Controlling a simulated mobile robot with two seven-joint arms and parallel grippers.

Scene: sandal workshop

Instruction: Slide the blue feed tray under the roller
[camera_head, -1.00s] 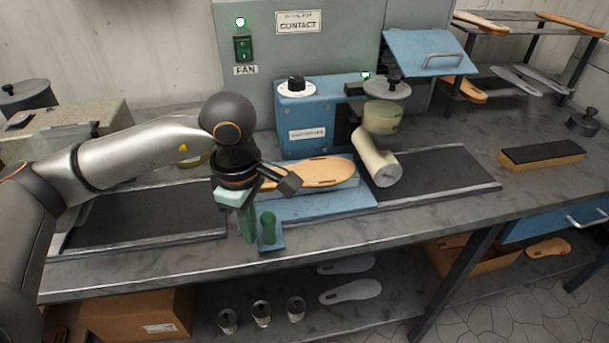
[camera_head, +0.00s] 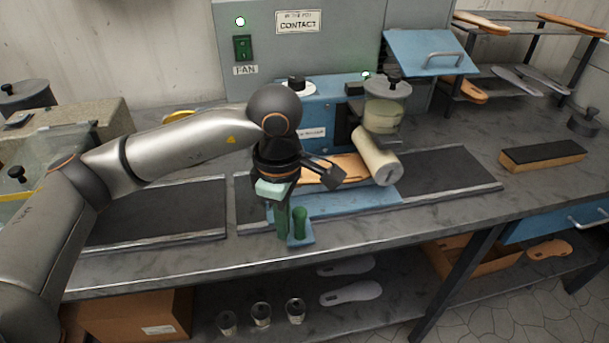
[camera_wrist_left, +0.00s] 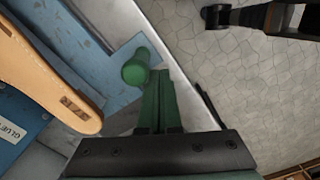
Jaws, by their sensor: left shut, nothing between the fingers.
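The blue feed tray (camera_head: 350,201) lies on the dark track and carries a tan sandal sole (camera_head: 345,166). The sole's right end is at the cream roller (camera_head: 376,158), which partly covers it. A green knob (camera_head: 300,222) stands upright on the tray's front left tab. My left gripper (camera_head: 283,236) is shut and empty, its green fingers pointing down just left of the knob. In the left wrist view, the shut fingertips (camera_wrist_left: 160,75) are close beside the knob (camera_wrist_left: 135,68); whether they touch cannot be told. My right gripper is not in view.
The dark track (camera_head: 450,170) is clear right of the roller. A blue glue machine (camera_head: 345,92) stands behind the tray. A black-topped wooden block (camera_head: 543,155) lies on the bench at right. A dark flat bed (camera_head: 155,212) at left is bare.

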